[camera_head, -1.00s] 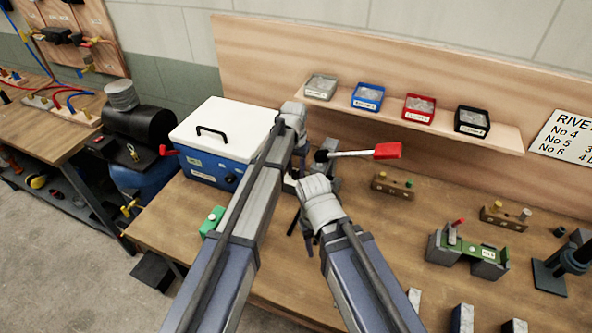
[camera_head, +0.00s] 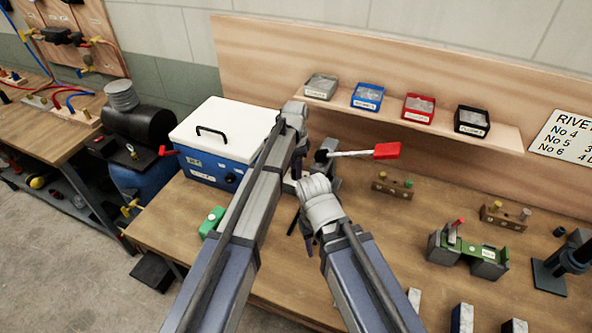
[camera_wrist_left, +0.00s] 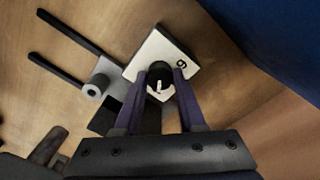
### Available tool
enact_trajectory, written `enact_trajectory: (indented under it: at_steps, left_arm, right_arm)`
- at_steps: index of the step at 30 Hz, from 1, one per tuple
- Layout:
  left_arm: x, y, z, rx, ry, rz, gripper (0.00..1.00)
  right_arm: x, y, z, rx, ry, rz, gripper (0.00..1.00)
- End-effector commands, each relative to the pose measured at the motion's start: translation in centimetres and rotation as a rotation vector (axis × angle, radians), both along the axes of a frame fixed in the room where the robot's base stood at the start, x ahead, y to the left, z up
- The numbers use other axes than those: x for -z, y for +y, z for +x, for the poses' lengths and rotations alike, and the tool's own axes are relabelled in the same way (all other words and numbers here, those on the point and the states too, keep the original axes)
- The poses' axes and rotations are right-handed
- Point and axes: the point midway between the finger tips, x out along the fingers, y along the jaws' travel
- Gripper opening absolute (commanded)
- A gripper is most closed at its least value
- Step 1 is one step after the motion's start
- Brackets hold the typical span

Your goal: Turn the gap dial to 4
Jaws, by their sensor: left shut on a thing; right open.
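The gap dial shows in the left wrist view as a dark round knob (camera_wrist_left: 159,75) on a pale square plate (camera_wrist_left: 146,51). One digit on the plate reads as 6 or 9; the other markings are hidden. My left gripper (camera_wrist_left: 161,78) is shut on the knob, one finger on each side. In the head view my left gripper (camera_head: 298,163) is at the tool with the red-tipped lever (camera_head: 385,151), and its own wrist hides the dial. My right gripper (camera_head: 307,238) is open and empty, lower and nearer the front, apart from the dial.
A blue cooler with a white lid (camera_head: 222,135) stands left of the gripper. A green object (camera_head: 211,222) lies beside my left arm. Small rivet bins (camera_head: 420,108) sit on the back shelf. A green-topped fixture (camera_head: 468,250) stands at right.

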Motion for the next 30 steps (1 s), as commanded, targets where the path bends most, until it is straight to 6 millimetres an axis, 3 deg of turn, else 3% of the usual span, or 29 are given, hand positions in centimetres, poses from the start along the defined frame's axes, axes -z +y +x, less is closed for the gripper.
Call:
enact_trajectory:
  at_steps: [24, 25, 30]
  left_arm:
    - [0.0, -0.03, -0.01, 0.104, 0.0, 0.0, 0.0]
    - [0.0, -0.03, -0.01, 0.104, 0.0, 0.0, 0.43]
    - [0.0, -0.01, -0.01, 0.103, 0.0, 0.0, 0.62]
  right_arm:
    - [0.0, 0.0, 0.0, 0.0, 0.0, 0.0, 0.5]
    - [0.0, 0.0, 0.0, 0.0, 0.0, 0.0, 0.5]
    - [0.0, 0.0, 0.0, 0.0, 0.0, 0.0, 0.5]
